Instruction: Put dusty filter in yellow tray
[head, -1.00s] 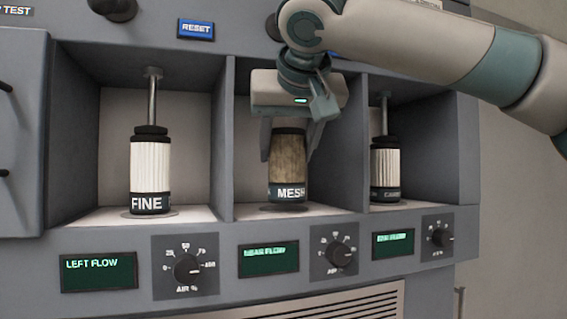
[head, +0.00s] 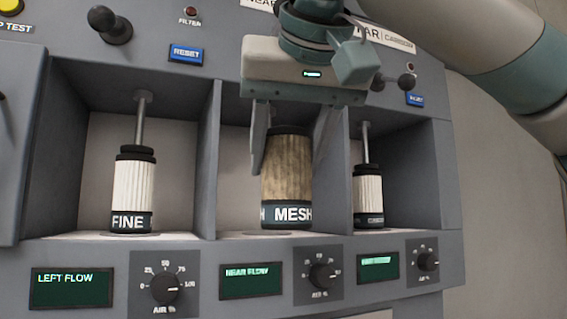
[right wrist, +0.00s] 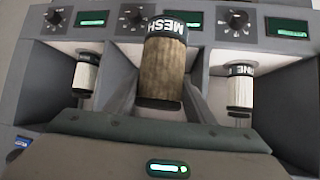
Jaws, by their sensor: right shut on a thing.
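The dusty filter (head: 287,170) is a brown, stained cylinder with a dark cap and a dark band marked MESH. It is upright in front of the middle bay. My right gripper (head: 290,148) comes down from above and is shut on it, one finger on each side. In the right wrist view the filter (right wrist: 161,72) stands between the fingers, its MESH band at the far end. The yellow tray is in neither view now. My left gripper is not in view.
A clean white FINE filter (head: 133,190) hangs on a rod in the left bay. Another white filter (head: 368,190) is in the right bay. Grey partitions flank the middle bay. Dials and displays line the panel below; black levers (head: 110,25) stick out above.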

